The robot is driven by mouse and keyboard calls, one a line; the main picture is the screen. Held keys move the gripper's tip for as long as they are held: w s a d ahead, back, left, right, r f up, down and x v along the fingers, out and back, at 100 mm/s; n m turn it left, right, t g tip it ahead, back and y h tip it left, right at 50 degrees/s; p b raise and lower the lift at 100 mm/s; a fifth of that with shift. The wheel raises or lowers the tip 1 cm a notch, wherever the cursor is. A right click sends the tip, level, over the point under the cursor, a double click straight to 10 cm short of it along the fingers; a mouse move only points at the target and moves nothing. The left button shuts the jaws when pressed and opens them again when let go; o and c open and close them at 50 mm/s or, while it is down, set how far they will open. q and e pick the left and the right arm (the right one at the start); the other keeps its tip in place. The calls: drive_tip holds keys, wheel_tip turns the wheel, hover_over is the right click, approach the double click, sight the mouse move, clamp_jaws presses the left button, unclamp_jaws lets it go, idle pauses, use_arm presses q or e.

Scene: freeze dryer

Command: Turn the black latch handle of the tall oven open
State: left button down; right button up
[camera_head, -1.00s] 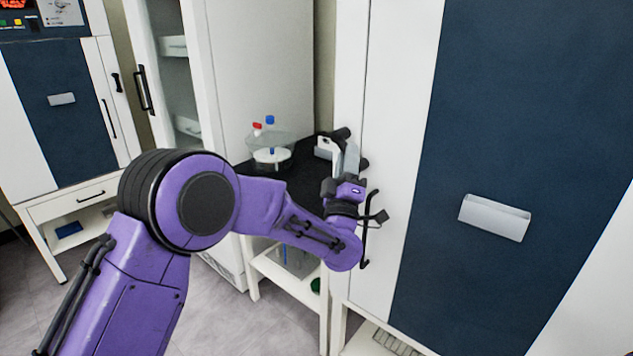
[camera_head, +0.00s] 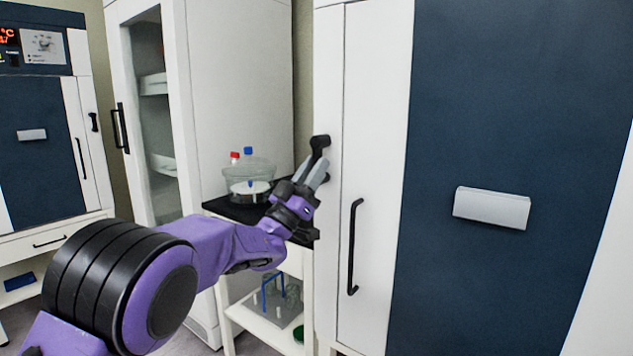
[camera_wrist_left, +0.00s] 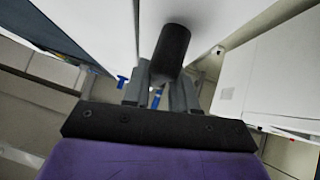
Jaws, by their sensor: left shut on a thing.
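The black latch handle (camera_head: 320,142) sits on the white left edge of the tall oven (camera_head: 377,60), whose front has a dark blue panel. My left gripper (camera_head: 318,172) reaches up to it from the lower left. Its grey fingers are shut on the handle. In the left wrist view the handle (camera_wrist_left: 172,45) is a dark cylinder at the fingertips, and the left gripper (camera_wrist_left: 160,88) has one finger on each side of it. The fingers hide part of the handle's far end. My right gripper is not in view.
A long black door handle (camera_head: 354,247) is on the oven's front, right of my gripper. A glass vessel (camera_head: 248,172) and bottles with red and blue caps stand on a black-topped cart (camera_head: 228,208) behind my forearm. A white cabinet (camera_head: 240,80) stands behind.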

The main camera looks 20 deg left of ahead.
use_arm(q)
drive_tip(key=shift+a+r+m+h, duration=0.15)
drive_tip(key=shift+m+h, duration=0.25)
drive_tip(key=shift+m, duration=0.2)
drive_tip(key=c, duration=1)
unclamp_jaws()
drive_tip(key=shift+w, duration=0.1)
drive_tip(key=shift+o, duration=0.2)
drive_tip(key=shift+f, duration=0.25)
drive_tip(key=b+v, duration=0.3)
drive_tip(key=v, duration=0.7)
drive_tip(key=shift+s+a, duration=0.15)
drive_tip(key=shift+s, duration=0.05)
